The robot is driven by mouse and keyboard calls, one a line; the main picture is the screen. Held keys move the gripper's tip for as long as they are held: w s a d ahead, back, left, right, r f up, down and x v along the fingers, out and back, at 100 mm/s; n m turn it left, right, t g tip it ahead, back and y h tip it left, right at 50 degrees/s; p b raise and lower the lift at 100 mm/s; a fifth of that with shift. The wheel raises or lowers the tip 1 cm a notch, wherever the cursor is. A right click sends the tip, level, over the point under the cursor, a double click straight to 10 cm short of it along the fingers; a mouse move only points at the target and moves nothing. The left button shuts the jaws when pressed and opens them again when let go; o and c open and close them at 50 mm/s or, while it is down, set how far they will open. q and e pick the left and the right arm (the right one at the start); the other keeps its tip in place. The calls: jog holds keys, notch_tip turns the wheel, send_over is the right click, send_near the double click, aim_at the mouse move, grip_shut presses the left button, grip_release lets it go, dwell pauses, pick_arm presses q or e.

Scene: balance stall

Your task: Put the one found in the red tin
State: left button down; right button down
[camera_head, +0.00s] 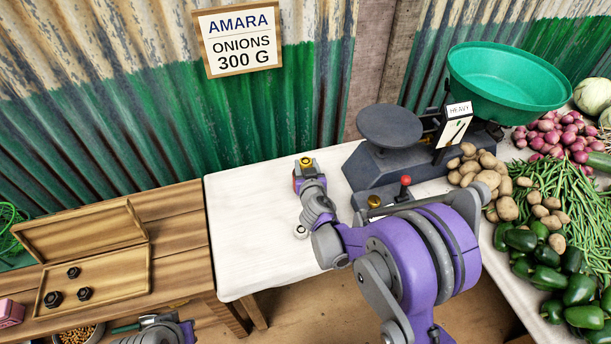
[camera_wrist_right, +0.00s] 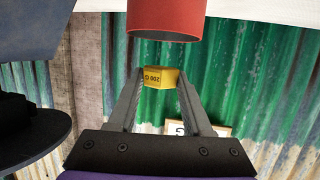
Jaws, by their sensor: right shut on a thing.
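My right gripper (camera_head: 307,166) is shut on a yellow weight (camera_head: 305,161), held over the white table. In the right wrist view the weight (camera_wrist_right: 159,78) reads 200 G and sits between the fingertips. The red tin (camera_wrist_right: 166,18) shows large at the top of that view, close to the weight; its rim and the weight appear apart. In the head view my right gripper and arm mostly hide the tin. Part of my left gripper (camera_head: 160,328) shows at the bottom edge; its fingers are not clear.
A dark balance scale (camera_head: 390,160) with a green pan (camera_head: 508,85) and a HEAVY card stands at right, beside potatoes, onions and peppers. A small brass weight (camera_head: 374,201) and a silver one (camera_head: 300,231) are on the white table (camera_head: 250,260). An open wooden box (camera_head: 95,262) holds black weights.

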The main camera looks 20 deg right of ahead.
jog(key=shift+f, duration=1.9)
jog(key=shift+b, duration=0.3)
jog(key=shift+f+b, duration=0.3)
jog(key=shift+f, duration=0.25)
jog(key=shift+s, duration=0.1)
